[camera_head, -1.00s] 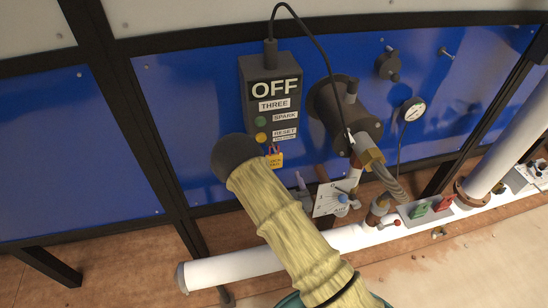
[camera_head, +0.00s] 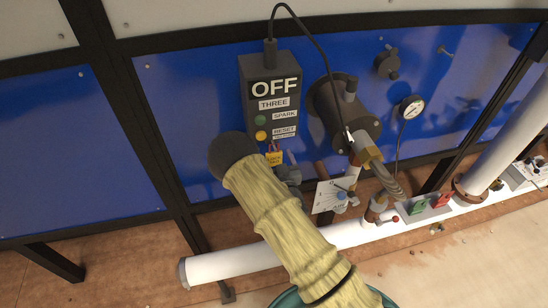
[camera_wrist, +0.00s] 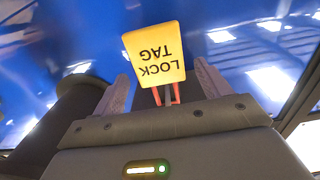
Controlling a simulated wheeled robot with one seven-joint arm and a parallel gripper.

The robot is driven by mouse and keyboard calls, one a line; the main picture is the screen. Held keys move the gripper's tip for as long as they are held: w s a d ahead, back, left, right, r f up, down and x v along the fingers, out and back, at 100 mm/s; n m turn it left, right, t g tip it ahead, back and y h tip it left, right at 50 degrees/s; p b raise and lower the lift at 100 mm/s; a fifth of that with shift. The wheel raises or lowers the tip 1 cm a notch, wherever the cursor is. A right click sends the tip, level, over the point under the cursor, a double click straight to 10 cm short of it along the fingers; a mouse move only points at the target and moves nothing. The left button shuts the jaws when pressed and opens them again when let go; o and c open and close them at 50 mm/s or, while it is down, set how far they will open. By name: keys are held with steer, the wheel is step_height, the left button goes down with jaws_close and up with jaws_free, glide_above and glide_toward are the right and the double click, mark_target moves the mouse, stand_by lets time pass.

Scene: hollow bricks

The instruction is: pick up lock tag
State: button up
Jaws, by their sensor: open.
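The lock tag (camera_head: 274,158) is a small yellow tag hanging at the bottom of the dark control box (camera_head: 270,98) in the head view. In the wrist view the lock tag (camera_wrist: 155,52) is large and upside down, with its words readable and red strands below it. My gripper (camera_wrist: 163,86) is open, one finger on each side of the strands. The tag's yellow body shows beyond the fingertips. I cannot tell whether either finger touches it. In the head view my arm hides most of the gripper.
A dark motor-like cylinder (camera_head: 341,114) with a cable stands right of the box. A white dial plate (camera_head: 331,194) and a white pipe (camera_head: 235,267) lie below. Green and red switches (camera_head: 430,205) sit further right. The blue panel (camera_head: 80,150) is clear at left.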

mark_target(274, 156)
steer(key=x, duration=0.4)
steer(key=shift+s, duration=0.1)
steer(key=shift+c, duration=0.5)
steer(key=c, duration=1)
